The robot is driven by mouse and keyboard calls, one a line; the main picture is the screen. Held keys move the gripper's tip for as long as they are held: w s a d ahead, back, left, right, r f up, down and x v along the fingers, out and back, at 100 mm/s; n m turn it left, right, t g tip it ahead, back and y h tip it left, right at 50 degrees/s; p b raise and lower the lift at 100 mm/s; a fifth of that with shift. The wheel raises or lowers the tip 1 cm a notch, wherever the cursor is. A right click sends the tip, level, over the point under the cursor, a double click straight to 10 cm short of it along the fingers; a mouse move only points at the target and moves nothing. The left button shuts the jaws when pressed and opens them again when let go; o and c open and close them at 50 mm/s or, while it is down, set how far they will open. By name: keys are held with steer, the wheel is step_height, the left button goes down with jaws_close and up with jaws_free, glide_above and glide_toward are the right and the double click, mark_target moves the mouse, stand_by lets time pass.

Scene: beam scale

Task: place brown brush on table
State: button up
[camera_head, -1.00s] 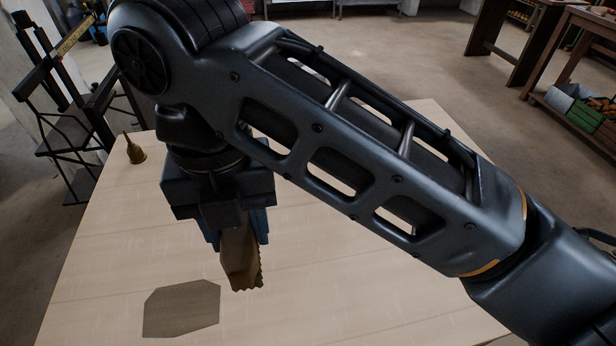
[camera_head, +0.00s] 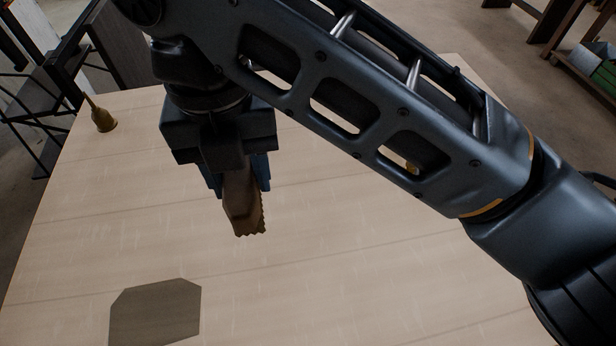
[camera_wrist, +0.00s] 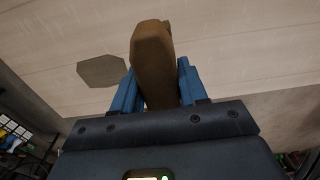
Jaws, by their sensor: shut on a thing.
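The brown brush (camera_head: 241,207) hangs below my gripper (camera_head: 238,184), with its wavy-edged end pointing down over the light wooden table (camera_head: 370,270). My gripper is shut on the brush. In the wrist view the brush (camera_wrist: 153,62) stands between the two blue fingers of my gripper (camera_wrist: 157,88). The brush appears to be above the table surface, but the exact gap is hard to tell. My arm covers part of the table's far right side.
A flat grey-brown octagonal patch (camera_head: 155,312) lies on the table at the front left. A brass bell-shaped thing with a handle (camera_head: 103,118) stands near the far left edge. The table's middle and front right are clear. A dark metal frame stands beyond the left edge.

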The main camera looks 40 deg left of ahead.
step_height(320, 180, down, 4)
steer(key=b, duration=0.2)
steer(key=shift+w+r+b, duration=0.1)
steer(key=shift+b, duration=0.3)
steer(key=w+f, duration=0.2)
steer(key=w, duration=0.1)
steer(key=w+a+f, duration=0.1)
steer(key=w+f, duration=0.1)
steer(key=w, duration=0.2)
steer(key=w+a+f, duration=0.1)
steer(key=w+f, duration=0.1)
steer(key=w, duration=0.2)
steer(key=shift+w+a+f, duration=0.1)
steer(key=shift+a+f, duration=0.05)
steer(key=shift+f, duration=2.25)
steer(key=shift+f+b, duration=0.15)
steer(key=shift+b, duration=0.15)
steer(key=o, duration=1.1)
step_height(320, 180, up, 12)
steer(key=shift+w+a, duration=0.15)
steer(key=shift+w, duration=0.05)
